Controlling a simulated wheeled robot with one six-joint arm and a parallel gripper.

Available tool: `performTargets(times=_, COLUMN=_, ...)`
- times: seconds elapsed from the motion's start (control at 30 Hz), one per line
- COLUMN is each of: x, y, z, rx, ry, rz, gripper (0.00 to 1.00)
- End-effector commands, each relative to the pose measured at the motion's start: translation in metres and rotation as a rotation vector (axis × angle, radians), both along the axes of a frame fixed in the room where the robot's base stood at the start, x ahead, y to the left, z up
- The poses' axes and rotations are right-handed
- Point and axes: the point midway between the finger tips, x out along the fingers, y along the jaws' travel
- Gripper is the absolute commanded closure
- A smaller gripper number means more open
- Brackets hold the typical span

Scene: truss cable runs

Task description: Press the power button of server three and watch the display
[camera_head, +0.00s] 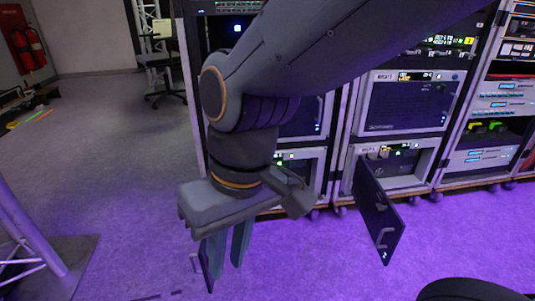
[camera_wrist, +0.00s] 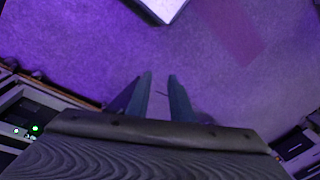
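My gripper (camera_head: 226,262) hangs pointing down in front of the racks, low over the floor, its two fingers apart with nothing visible between them. The parted fingers also show in the wrist view (camera_wrist: 160,80). A lower server unit (camera_head: 408,170) in the middle rack has its dark front door (camera_head: 379,212) swung open towards me, and a small lit display (camera_head: 402,151) inside. A closed unit (camera_head: 412,104) sits above it. The labels are too small to tell which is server three. No power button can be made out. My arm hides much of the left rack.
Another open door (camera_head: 201,264) with a handle shows low beside my fingers. A truss (camera_head: 28,235) stands at the front left. A chair (camera_head: 163,75) and red extinguishers (camera_head: 28,45) are further back. The floor (camera_head: 110,150) at left is largely clear.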

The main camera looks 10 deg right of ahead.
Motion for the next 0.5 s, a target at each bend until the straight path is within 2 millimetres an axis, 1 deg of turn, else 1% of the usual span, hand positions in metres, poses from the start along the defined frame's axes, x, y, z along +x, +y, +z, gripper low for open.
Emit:
performTargets(times=0.03, x=0.0001, y=-0.0001, z=-0.0001, rx=0.0, ry=0.0, rz=0.0, gripper=0.89)
performTargets(times=0.1, x=0.0001, y=-0.0001, z=-0.0001, rx=0.0, ry=0.0, rz=0.0, gripper=1.0)
performTargets(times=0.5, x=0.0001, y=-0.0001, z=-0.0001, rx=0.0, ry=0.0, rz=0.0, gripper=1.0)
